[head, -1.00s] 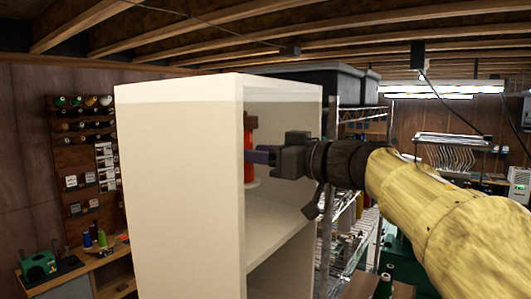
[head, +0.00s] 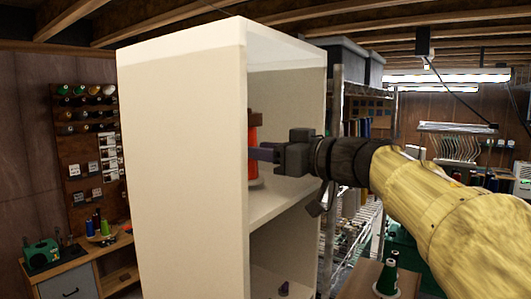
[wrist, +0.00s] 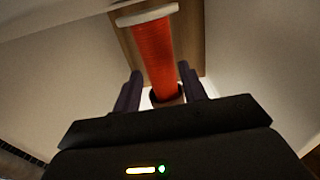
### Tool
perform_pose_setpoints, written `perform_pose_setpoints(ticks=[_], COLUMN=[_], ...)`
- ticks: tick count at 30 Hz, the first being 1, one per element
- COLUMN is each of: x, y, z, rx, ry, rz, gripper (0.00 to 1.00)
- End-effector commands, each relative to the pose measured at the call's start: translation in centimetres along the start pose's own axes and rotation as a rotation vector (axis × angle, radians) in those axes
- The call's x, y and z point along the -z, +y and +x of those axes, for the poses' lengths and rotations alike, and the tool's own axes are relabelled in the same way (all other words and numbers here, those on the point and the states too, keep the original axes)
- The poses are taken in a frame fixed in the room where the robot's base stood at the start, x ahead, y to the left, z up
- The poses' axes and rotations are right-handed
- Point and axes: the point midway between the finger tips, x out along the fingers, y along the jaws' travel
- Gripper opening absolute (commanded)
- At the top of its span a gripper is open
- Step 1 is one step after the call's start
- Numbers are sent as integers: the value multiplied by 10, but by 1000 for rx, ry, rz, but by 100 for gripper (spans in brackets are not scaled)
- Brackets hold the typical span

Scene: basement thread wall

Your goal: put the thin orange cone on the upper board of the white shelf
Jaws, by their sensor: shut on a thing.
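The thin orange cone (head: 254,135) is upright in the upper opening of the tall white shelf (head: 185,160). The shelf's near side panel hides part of it. Its pale base sits low over the upper board (head: 283,196); I cannot tell whether they touch. My gripper (head: 262,154) reaches in from the right and is shut on the cone. In the wrist view the orange cone (wrist: 156,55) stands between the two dark fingers of my gripper (wrist: 160,92), with its pale base disc towards the top of the picture.
A small purple item (head: 284,288) lies in the shelf's lower compartment. A wire rack with dark bins (head: 350,60) stands behind the shelf. A dark green cone (head: 387,280) stands at the lower right. The visible upper board right of the cone is clear.

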Motion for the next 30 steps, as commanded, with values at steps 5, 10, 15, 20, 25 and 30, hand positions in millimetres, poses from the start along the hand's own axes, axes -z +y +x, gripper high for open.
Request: perform_pose_setpoints(ticks=[5, 10, 15, 20, 25, 30], x=[-3, -3, -4, -6, -9, -12], y=[0, 0, 0, 0, 0, 0], z=[0, 0, 0, 0, 0, 0], rx=[0, 0, 0, 0, 0, 0], ry=[0, 0, 0, 0, 0, 0], rz=[0, 0, 0, 0, -1, 0], gripper=[22, 22, 22, 22, 22, 22])
